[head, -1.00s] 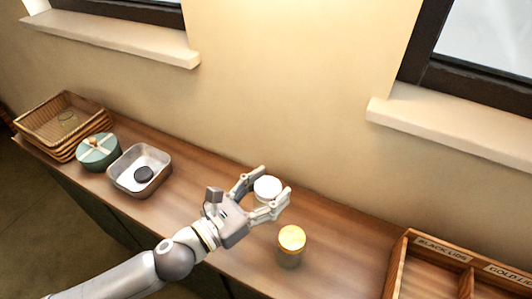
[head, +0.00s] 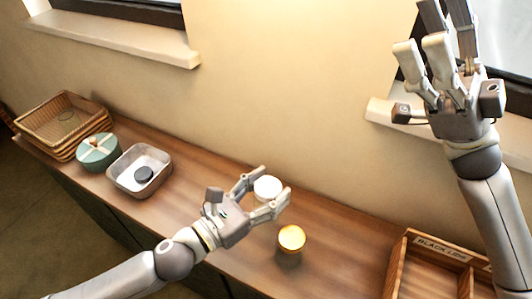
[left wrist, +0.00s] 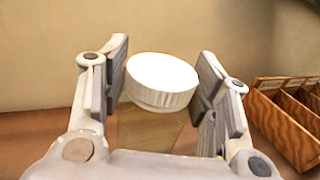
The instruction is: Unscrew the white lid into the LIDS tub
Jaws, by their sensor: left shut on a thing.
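The white lid (head: 267,187) sits on a jar between the fingers of my left gripper (head: 274,184), near the middle of the counter. In the left wrist view the ribbed white lid (left wrist: 162,80) looks slightly tilted. The jar body (left wrist: 150,128) shows only dimly below it, between the two finger pads. My left gripper is shut on this jar. The grey metal tub (head: 126,187) stands to the left with a black lid (head: 144,174) in it; no label is readable on it. My right gripper (head: 437,35) is raised at the upper right, open and empty.
A jar with a gold lid (head: 291,238) stands just right of my left gripper. A wooden divided box (head: 397,265), labelled BLACK LIDS, is at the right. A green round box (head: 97,152) and stacked wicker baskets (head: 63,125) stand left of the tub. Wall and window sills are behind.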

